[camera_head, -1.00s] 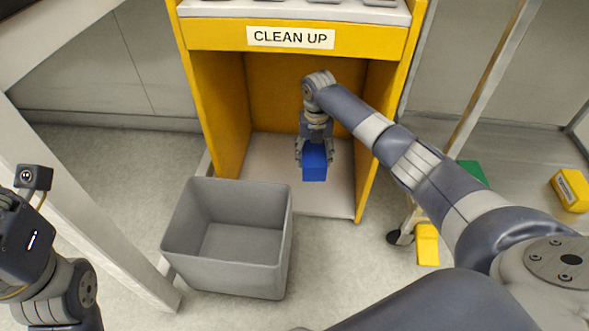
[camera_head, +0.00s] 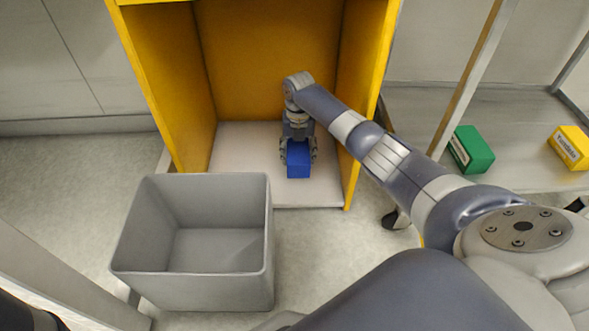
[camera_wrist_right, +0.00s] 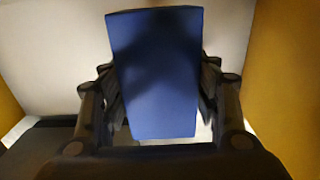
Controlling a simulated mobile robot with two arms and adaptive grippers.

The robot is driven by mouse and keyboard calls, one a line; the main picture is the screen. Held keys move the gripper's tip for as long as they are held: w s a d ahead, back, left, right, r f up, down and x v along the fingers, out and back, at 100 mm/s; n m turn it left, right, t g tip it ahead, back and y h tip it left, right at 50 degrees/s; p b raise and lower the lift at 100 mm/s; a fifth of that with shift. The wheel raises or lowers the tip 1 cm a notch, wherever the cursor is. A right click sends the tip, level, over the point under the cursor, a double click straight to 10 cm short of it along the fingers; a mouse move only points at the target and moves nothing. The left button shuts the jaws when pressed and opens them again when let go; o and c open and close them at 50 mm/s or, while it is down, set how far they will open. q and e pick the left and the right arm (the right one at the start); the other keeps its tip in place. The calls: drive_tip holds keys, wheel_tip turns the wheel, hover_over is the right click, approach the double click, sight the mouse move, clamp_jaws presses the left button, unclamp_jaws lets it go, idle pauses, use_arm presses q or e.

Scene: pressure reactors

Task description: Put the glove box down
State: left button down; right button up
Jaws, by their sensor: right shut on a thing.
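The glove box, a blue box (camera_head: 299,161), is in the lower compartment of the yellow station, over its pale bottom shelf (camera_head: 243,165). My right gripper (camera_head: 298,152) is shut on it, with a finger on each side. In the right wrist view, the blue box (camera_wrist_right: 155,75) fills the middle between the dark fingers (camera_wrist_right: 158,100). I cannot tell whether the box's underside touches the shelf. My left gripper is not visible; only a dark part of my left arm may show at the lower left corner.
A grey open bin (camera_head: 200,245), empty, stands in front of the station at the left. Yellow side walls (camera_head: 367,90) bound the compartment. A green box (camera_head: 470,150) and a yellow box (camera_head: 571,147) lie on a surface at the right. The shelf left of the gripper is clear.

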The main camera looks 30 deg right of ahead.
wheel_tip(320, 180, down, 5)
drive_tip(key=b, duration=0.3)
drive_tip(key=shift+f, duration=0.2)
drive_tip(key=shift+r, duration=0.15)
drive_tip(key=o, duration=1.2)
drive_tip(key=shift+f, duration=0.2)
